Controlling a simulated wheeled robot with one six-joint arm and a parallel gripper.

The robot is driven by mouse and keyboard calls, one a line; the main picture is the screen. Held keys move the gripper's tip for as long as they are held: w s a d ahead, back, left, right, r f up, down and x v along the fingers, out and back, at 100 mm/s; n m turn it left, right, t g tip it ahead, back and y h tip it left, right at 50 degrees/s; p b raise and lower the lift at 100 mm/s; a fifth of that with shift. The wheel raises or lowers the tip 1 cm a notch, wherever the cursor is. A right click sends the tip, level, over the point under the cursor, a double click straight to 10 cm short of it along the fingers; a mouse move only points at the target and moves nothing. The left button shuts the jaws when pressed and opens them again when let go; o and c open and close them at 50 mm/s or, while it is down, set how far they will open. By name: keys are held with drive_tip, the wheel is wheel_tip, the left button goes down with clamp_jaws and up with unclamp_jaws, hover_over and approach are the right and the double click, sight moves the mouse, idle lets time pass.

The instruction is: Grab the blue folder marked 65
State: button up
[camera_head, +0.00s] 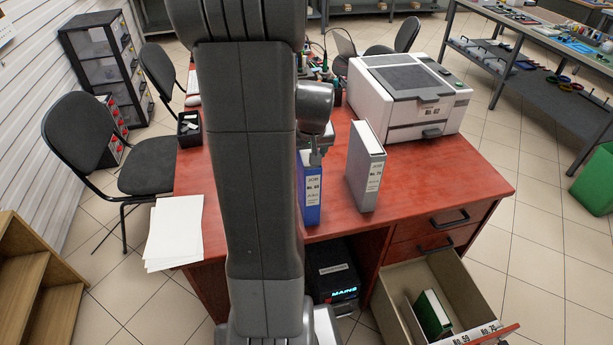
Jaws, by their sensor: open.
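The blue folder (311,205) stands upright on the red desk, its spine with a white label facing me. The label's number is too small to read surely. My arm hides its left part. My gripper (315,158) is small in the view, at the top of the blue folder, pointing down. It is open, but its fingers are hard to make out, and I cannot tell whether they touch the folder or straddle it.
A grey folder (366,167) stands upright right of the blue one. A printer (408,95) is behind it. An open drawer (395,305) at the desk's front holds a green folder (433,313). Papers (174,230) lie at the left edge. The desk (440,180) is clear at right.

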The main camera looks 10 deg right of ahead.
drive_tip(key=shift+x, duration=0.9)
drive_tip(key=shift+f+b, duration=0.25)
drive_tip(key=shift+b, duration=0.05)
drive_tip(key=c, duration=1.4)
clamp_jaws()
drive_tip(key=shift+r, duration=0.15)
